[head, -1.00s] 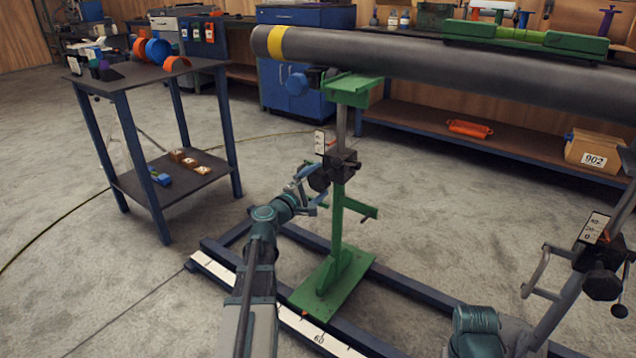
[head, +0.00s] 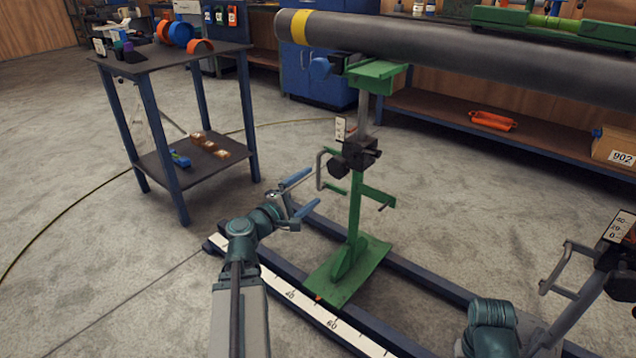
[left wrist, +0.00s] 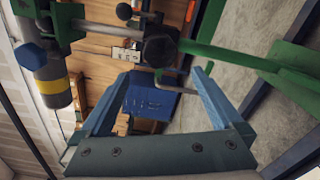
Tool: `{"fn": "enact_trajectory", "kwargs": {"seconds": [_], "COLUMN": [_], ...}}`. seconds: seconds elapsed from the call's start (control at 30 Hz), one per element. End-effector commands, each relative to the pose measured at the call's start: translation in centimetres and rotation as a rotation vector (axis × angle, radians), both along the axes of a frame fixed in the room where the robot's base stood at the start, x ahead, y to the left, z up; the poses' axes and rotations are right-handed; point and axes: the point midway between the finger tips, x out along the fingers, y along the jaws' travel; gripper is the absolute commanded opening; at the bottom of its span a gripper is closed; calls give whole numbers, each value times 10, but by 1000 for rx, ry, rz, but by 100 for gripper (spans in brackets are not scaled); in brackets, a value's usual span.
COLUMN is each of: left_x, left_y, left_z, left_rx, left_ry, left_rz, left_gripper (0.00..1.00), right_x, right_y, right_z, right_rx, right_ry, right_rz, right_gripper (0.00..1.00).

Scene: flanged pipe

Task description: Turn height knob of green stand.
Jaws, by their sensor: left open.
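The green stand (head: 345,268) stands upright on a floor rail and bears the pipe's left end. A black clamp block (head: 362,152) on its post has a round dark knob (head: 338,167) and a bent grey crank handle (head: 321,172) on its left side. My left gripper (head: 312,192) is open and empty, lower left of the handle and apart from it. In the left wrist view the dark knob (left wrist: 161,49) and the bent handle (left wrist: 184,81) show beyond and between the open fingers (left wrist: 165,76).
The grey pipe (head: 470,55) with a yellow band runs overhead to the right. A second stand with a crank handle (head: 566,272) is at the right. A shelf table (head: 165,58) stands at the left. Floor rails (head: 410,280) lie around the green base.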

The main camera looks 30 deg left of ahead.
Motion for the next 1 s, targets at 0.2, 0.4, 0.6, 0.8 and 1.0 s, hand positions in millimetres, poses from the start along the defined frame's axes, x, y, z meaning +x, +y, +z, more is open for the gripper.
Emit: {"fn": "enact_trajectory", "kwargs": {"seconds": [0.2,0.4,0.6,0.8,1.0], "left_x": [-8,-8,5,24,-8], "left_y": [1,1,-33,-167,-291], "left_z": [0,0,-5,-39,-86], "left_rx": [0,0,62,349,728], "left_ry": [0,0,48,238,440], "left_rz": [0,-1,-85,-447,-878], "left_gripper": [100,100,65,65,65], "right_x": [0,0,0,0,0], "right_y": [0,0,0,0,0], "right_z": [0,0,7,32,56], "right_rx": [0,0,0,-1,-1], "right_ry": [0,0,0,1,1], "right_rz": [0,0,1,3,7], "right_gripper": [0,0,0,0,0]}}
